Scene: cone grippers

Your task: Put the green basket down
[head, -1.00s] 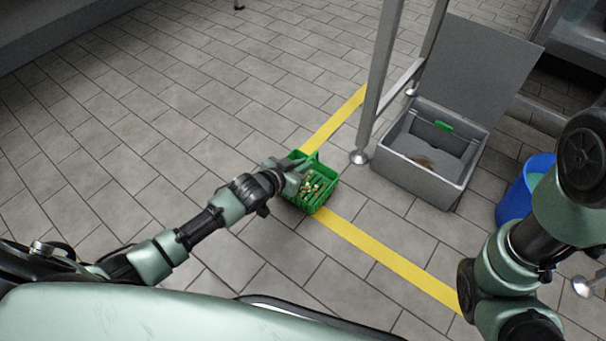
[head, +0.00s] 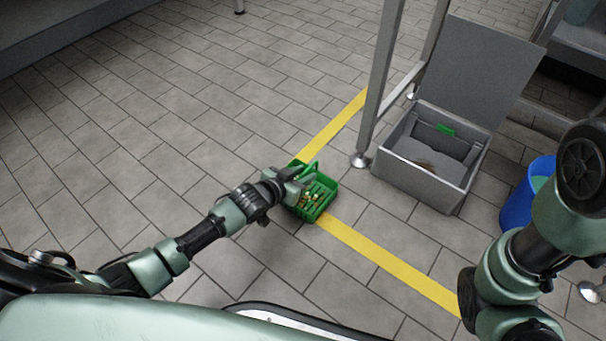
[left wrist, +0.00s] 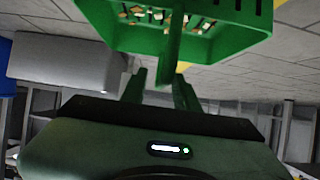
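The green basket (head: 324,207) is low over the yellow floor line, roughly level, with small pale brown pieces inside. It appears to rest on the floor, though its underside is hidden. Its green handle (head: 312,170) stands up at the gripper. My left gripper (head: 300,182) is at the basket's left side. In the left wrist view the basket (left wrist: 225,45) fills the top, and its handle lies between the two fingers (left wrist: 160,85). The fingers stand apart, with a narrow gap beside the handle. My right gripper is out of view; only its arm shows at right.
A grey open-lidded box (head: 410,180) with a green piece inside stands right of the basket. A metal post (head: 378,90) rises between them. A blue bucket (head: 517,205) is at far right. The tiled floor (head: 130,120) at left is clear.

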